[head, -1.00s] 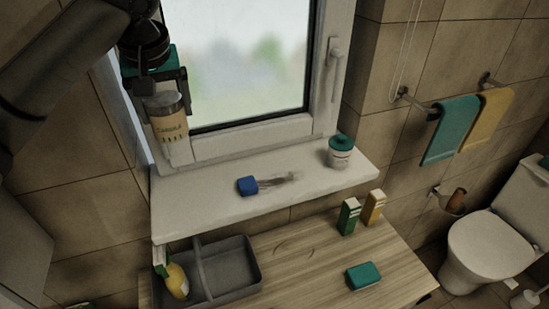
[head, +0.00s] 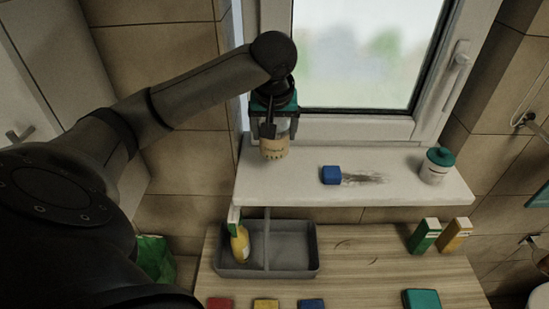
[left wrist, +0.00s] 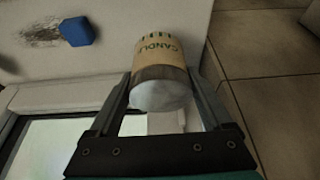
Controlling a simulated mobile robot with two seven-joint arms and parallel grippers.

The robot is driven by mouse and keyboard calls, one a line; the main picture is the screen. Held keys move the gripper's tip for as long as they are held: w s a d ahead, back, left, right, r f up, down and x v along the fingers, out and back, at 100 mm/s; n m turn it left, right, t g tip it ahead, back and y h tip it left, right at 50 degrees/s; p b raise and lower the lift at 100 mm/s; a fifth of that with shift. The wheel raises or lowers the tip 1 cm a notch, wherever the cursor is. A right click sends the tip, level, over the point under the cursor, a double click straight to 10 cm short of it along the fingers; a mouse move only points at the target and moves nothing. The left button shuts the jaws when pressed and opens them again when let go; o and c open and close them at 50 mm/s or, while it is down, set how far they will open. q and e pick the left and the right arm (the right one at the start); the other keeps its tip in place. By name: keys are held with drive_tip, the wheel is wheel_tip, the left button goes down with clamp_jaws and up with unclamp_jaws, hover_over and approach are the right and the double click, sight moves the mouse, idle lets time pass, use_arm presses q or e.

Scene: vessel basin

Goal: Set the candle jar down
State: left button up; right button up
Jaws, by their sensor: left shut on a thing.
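The candle jar (head: 275,148) has a tan label and a clear upper part. My left gripper (head: 274,132) is shut on it from above. The jar is upright at the left end of the white window sill (head: 300,191). I cannot tell whether its base touches the sill. In the left wrist view the jar (left wrist: 163,62) sits between the two fingers, with the word "CANDLE" on its label. My right gripper is not in view.
On the sill are a blue block (head: 330,175), a dark smudge (head: 364,179) and a white jar with a green lid (head: 436,168). Below, a grey divided tray (head: 290,262) holds a yellow bottle (head: 239,243). Green and yellow cartons stand at right. The window is behind.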

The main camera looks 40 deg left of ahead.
use_arm(q)
drive_tip(key=shift+f, duration=4)
drive_tip(key=o, duration=1.3)
drive_tip(key=shift+f, duration=0.15)
drive_tip(key=v, duration=1.2)
drive_tip(key=shift+w, duration=0.1)
